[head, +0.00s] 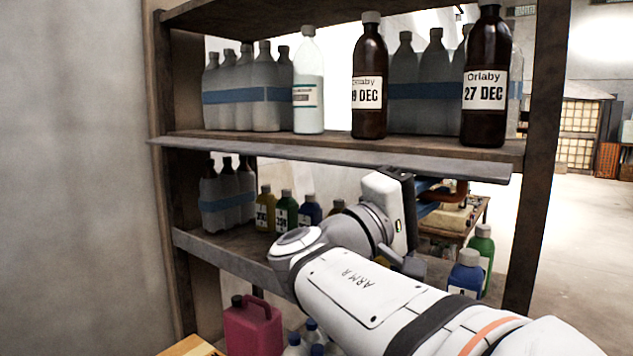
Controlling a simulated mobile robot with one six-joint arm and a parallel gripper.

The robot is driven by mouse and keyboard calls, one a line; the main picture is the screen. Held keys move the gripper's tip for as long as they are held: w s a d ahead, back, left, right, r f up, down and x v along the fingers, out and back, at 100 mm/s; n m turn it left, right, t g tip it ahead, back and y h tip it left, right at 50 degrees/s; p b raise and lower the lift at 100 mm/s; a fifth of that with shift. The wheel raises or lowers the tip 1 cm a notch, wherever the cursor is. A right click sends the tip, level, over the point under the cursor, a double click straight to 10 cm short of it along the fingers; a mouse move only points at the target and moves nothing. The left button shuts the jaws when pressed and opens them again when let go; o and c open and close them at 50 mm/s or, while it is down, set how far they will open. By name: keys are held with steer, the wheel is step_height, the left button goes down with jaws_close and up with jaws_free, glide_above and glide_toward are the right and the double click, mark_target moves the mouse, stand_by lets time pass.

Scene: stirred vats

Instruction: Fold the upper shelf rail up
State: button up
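The upper shelf rail (290,155) is a long grey bar along the front edge of the upper shelf (350,144). It lies folded down, its flat face jutting out at about board level, and does not stand up in front of the bottles. My arm reaches in from the lower right. Its wrist is just below the right half of the rail, in front of the lower shelf. My gripper (405,222) shows only as a dark part beyond the white wrist; its fingers are hidden. I cannot tell whether it touches the rail.
Two brown Orlaby bottles (485,85) and a white bottle (309,85) stand near the upper shelf's front, with banded grey bottles (240,95) behind. Small coloured bottles (285,212) stand on the lower shelf (225,255). A pink jug (252,328) is below. A wall closes the left; floor opens right.

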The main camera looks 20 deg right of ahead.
steer(key=shift+c, duration=0.5)
jaws_close()
